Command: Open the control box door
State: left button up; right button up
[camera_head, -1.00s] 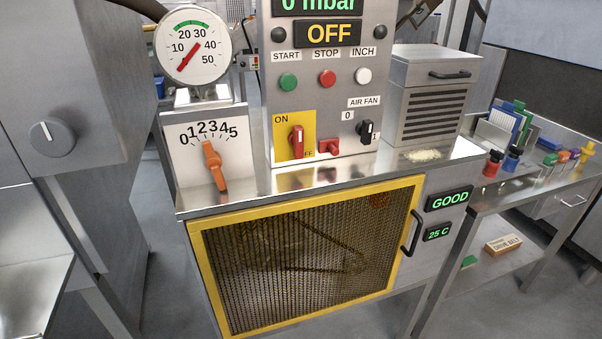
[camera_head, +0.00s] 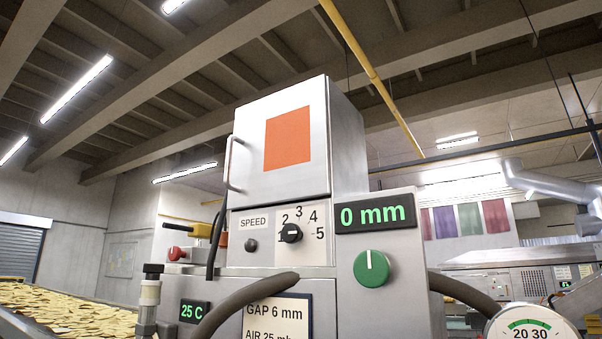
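The control box (camera_head: 345,150) is a grey metal box on top of the machine. Its door (camera_head: 250,150) faces me, looks closed, and carries an orange square (camera_head: 288,138). A vertical bar handle (camera_head: 230,165) is on the door's left edge. Neither of my grippers is in view.
Below the door are a SPEED dial (camera_head: 290,233), a 0 mm display (camera_head: 375,214) and a green knob (camera_head: 371,268). Dark hoses curve in front at the bottom. A gauge (camera_head: 530,325) is at lower right, and a belt of yellow chips (camera_head: 65,305) at lower left.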

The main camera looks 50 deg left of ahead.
aim_at(277, 150)
jog(key=u, duration=4.1)
jog(key=i, duration=2.15)
jog(key=z, duration=3.05)
